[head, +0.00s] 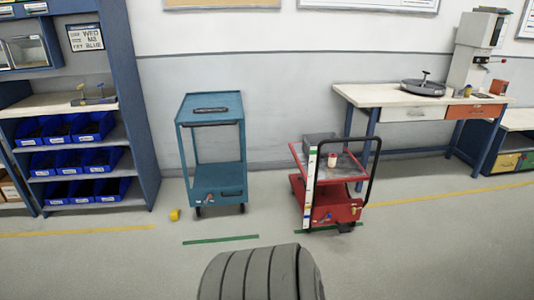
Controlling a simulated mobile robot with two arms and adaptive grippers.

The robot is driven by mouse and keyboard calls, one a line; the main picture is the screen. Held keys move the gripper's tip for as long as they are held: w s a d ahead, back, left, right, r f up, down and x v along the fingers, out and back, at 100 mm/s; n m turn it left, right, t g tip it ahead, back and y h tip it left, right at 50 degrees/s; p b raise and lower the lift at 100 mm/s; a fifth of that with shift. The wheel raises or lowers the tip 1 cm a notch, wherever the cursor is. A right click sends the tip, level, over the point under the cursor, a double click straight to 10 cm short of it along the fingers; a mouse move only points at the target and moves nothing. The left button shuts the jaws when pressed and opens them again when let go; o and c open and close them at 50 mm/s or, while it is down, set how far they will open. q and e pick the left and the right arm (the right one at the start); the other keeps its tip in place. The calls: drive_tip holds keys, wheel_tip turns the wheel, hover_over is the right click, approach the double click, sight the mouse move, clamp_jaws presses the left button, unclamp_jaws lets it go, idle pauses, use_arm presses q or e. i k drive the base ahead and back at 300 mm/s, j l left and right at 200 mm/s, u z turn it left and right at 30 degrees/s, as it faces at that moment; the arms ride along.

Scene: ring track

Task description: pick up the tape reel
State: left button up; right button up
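A small yellow roll (174,215) lies on the floor between the blue shelf unit and the blue-green cart; it looks like the tape reel, but it is too small to be sure. It stands apart from both. Neither of my grippers is in the head view.
A blue-green cart (212,161) stands against the wall. A red cart (347,213) with a black handle carries a grey box and a small red-and-white item. A blue shelf unit (145,110) with blue bins is at left, a workbench (385,95) at right. Open floor lies in front.

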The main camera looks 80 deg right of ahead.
sight(333, 157)
drive_tip(key=z, duration=3.3)
drive_tip(key=i+u, duration=0.1)
drive_tip(key=i, duration=0.6)
drive_tip(key=i+l, duration=0.15)
drive_tip(key=i, duration=0.5)
drive_tip(key=i+l+u, duration=0.15)
drive_tip(key=i, duration=0.55)
